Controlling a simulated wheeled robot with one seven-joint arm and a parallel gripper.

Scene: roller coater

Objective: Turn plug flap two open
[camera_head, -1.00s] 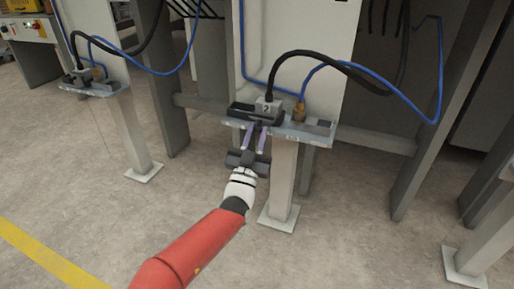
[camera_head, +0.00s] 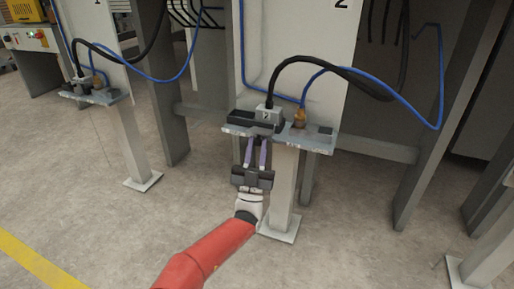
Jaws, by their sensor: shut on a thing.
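Plug two, a grey block marked 2 (camera_head: 268,113) with a black cable, stands on the metal shelf of the middle machine. A dark flap-like part (camera_head: 243,117) lies beside and in front of it, at the shelf's front left; how far it is turned is too small to tell. My gripper (camera_head: 257,140) reaches up from below, with its two purple-grey fingers side by side at the front edge of this part. It is shut on it, as far as can be seen; the tips are partly hidden at the edge.
A brass-coloured connector (camera_head: 299,117) with a blue hose stands to the right on the shelf (camera_head: 313,142). A grey post (camera_head: 284,190) holds the shelf just right of my gripper. A similar shelf (camera_head: 97,97) is at left. The floor in front is clear.

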